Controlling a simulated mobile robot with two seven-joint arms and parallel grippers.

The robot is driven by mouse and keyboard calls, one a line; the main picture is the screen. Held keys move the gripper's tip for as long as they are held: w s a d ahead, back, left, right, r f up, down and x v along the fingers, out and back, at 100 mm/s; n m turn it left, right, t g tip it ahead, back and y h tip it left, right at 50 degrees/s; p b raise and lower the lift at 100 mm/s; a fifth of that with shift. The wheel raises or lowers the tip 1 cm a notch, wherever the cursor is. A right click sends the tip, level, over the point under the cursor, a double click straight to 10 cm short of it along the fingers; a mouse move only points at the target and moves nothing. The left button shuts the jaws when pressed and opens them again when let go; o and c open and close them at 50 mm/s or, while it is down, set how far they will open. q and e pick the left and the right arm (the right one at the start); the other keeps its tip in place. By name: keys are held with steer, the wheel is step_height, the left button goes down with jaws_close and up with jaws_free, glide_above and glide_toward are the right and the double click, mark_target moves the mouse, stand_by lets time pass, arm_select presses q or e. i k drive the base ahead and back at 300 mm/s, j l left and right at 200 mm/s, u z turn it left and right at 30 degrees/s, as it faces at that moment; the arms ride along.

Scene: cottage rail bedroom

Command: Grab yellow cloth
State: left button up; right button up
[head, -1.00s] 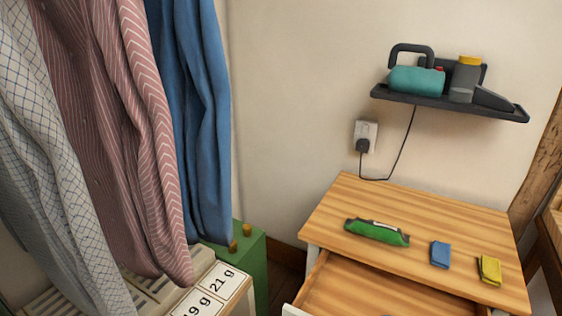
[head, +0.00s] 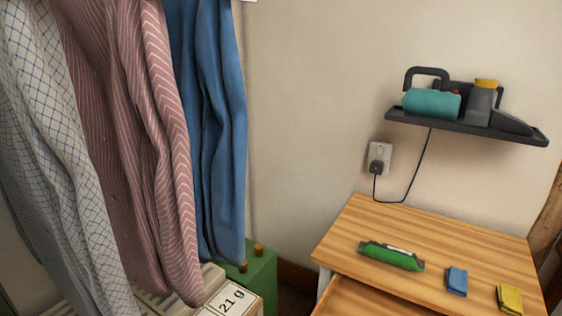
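The yellow cloth (head: 509,299) is a small folded piece lying on the wooden dresser top (head: 440,238), near its front right corner. It shows at the lower right of the head view, close to the bottom edge. A folded blue cloth (head: 456,281) lies to its left, apart from it. A green rolled item (head: 391,256) lies further left on the same top. Neither of my grippers shows in the head view.
A dark wall shelf (head: 466,127) above the dresser holds a teal and grey appliance, with a cord to a wall socket (head: 379,159). The dresser's drawer (head: 365,300) is pulled open. Shirts (head: 140,150) hang on the left above a green box (head: 258,278).

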mark_target(509, 297)
steer(key=k+z, duration=0.15)
steer(key=z, duration=0.9)
